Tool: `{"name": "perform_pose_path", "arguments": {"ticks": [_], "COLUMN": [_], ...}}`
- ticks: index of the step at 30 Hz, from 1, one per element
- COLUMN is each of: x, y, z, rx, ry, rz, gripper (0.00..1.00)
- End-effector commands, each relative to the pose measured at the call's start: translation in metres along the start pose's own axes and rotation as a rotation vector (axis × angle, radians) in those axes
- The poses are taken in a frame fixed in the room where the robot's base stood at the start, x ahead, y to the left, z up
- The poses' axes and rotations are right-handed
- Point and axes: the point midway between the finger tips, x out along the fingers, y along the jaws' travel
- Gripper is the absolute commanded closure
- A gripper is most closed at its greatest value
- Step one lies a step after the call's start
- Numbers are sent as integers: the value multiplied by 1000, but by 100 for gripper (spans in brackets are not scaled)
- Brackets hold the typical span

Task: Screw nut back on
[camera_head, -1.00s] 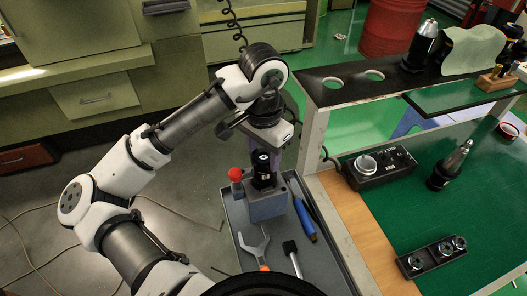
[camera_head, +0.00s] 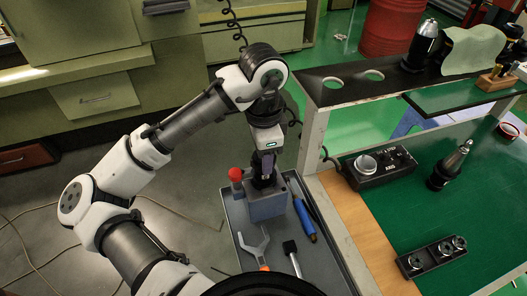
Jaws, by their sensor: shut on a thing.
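My gripper (camera_head: 267,168) points down over the grey block-shaped fixture (camera_head: 267,207) in the tray. It is shut on the nut, at the top of the dark tool holder (camera_head: 262,183) that stands upright in the fixture. The fingers hide most of the nut, so I cannot tell how it sits on the thread.
A red-knobbed post (camera_head: 235,175) stands left of the fixture. The grey tray (camera_head: 335,270) also holds a fork-shaped spanner (camera_head: 254,249), a blue-handled tool (camera_head: 305,221) and a black-headed tool (camera_head: 291,258). The green bench (camera_head: 400,214) with a black device (camera_head: 379,168) lies right.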

Motion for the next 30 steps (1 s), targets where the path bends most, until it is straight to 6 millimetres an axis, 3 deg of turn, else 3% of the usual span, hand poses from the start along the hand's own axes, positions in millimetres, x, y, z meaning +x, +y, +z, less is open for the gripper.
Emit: {"name": "perform_pose_path", "arguments": {"ticks": [5,6,11,23,30], "x": [0,0,0,-6,-45], "y": [0,0,0,-1,-1], "z": [0,0,0,0,0], "rx": [3,2,1,0,0], "ry": [0,0,0,-1,-2], "rz": [0,0,0,-2,-5], "gripper": [90,50,29,28,28]}}
